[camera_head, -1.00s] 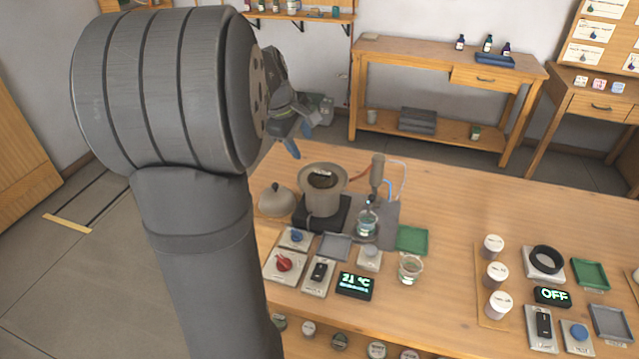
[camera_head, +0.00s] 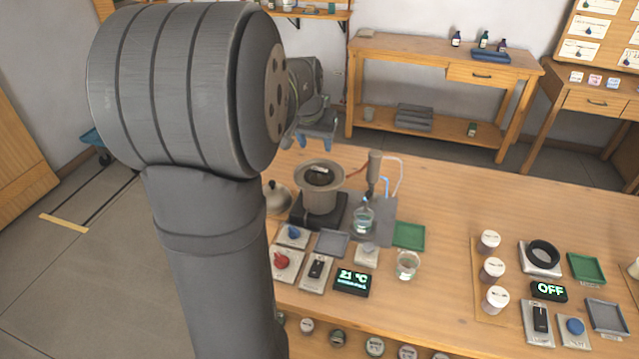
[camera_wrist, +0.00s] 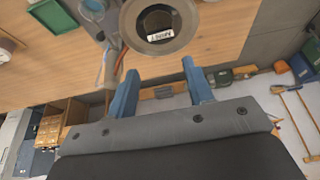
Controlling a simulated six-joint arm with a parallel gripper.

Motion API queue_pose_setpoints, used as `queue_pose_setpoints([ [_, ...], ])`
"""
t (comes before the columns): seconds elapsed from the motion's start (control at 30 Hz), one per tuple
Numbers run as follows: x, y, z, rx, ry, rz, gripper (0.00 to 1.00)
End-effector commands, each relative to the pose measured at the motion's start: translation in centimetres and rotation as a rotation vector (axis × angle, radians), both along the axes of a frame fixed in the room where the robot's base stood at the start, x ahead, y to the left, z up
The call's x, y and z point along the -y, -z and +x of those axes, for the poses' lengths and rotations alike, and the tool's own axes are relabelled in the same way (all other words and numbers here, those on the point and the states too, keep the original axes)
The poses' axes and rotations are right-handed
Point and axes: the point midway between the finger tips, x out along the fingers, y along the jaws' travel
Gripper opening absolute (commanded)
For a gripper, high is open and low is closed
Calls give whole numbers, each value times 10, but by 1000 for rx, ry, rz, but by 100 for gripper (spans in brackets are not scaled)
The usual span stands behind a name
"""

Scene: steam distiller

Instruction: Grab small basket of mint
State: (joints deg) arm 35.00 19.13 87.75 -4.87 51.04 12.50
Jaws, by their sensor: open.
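A small dark basket (camera_head: 319,175) with a white label sits inside the open pot (camera_head: 320,199) of the distiller; I cannot read the label surely or see mint. In the wrist view the basket (camera_wrist: 158,22) shows at the top, within the round rim of the pot (camera_wrist: 186,38). My gripper (camera_head: 312,141) is open and empty, with blue fingers, above and behind the pot. In the wrist view the gripper's fingers (camera_wrist: 162,88) stand apart, with the pot beyond their tips. The basket's lower part is hidden by the pot.
The pot's lid (camera_head: 278,198) lies left of it, partly hidden by my arm. A grey upright column (camera_head: 374,176) with tubes and a glass beaker (camera_head: 363,219) stand close on the right. Switches and a temperature display (camera_head: 354,282) are in front.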

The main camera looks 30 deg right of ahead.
Motion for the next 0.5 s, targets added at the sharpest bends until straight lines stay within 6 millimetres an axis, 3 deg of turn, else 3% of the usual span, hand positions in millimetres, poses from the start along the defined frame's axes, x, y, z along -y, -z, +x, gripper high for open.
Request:
queue_pose_setpoints([
  [0.1, 7, 27, 7, -4, -1, 2, 47],
  [0.3, 18, 62, 17, -3, -1, 1, 47],
  [0.5, 22, 76, 22, -1, -1, -1, 47],
])
